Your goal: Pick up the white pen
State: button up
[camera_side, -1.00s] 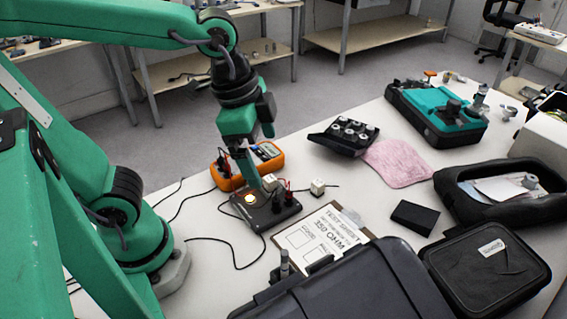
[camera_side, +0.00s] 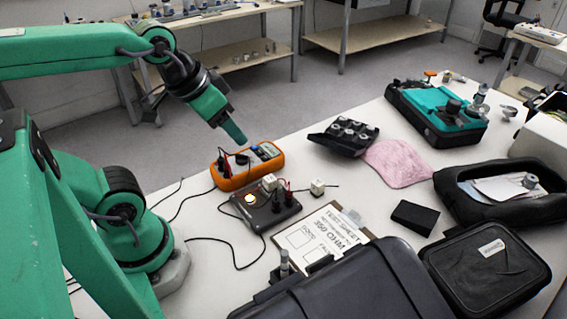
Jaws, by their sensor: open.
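My gripper (camera_side: 232,130) is a green two-jaw tool, tilted down to the right. It is open, and nothing shows held in it. It hangs above and behind the orange meter (camera_side: 234,178) as seen in the picture. I cannot pick out a white pen for certain anywhere in this view. A clipboard (camera_side: 367,237) with a white printed test sheet (camera_side: 312,243) lies at the table's middle. A small pale shape at its upper right edge is too unclear to name.
A black box with a lit yellow button (camera_side: 268,215) and leads sits in front of the meter. A small white cube (camera_side: 317,187) is beside it. A large black case (camera_side: 350,290) fills the front. A pink cloth (camera_side: 398,163) and black tray (camera_side: 330,147) lie behind.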

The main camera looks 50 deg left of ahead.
jog(key=shift+c, duration=1.1)
jog(key=m+g, duration=0.5)
jog(key=m, duration=0.4)
send_near(287, 253)
jog(key=f, duration=0.4)
jog(key=w+f, duration=0.1)
jog(key=f, duration=0.1)
jog(key=shift+a, duration=0.35)
jog(key=shift+s+d+f+g, duration=0.3)
jog(key=shift+d+f, duration=0.1)
jog(key=shift+f, duration=1.35)
jog(key=shift+f, duration=0.1)
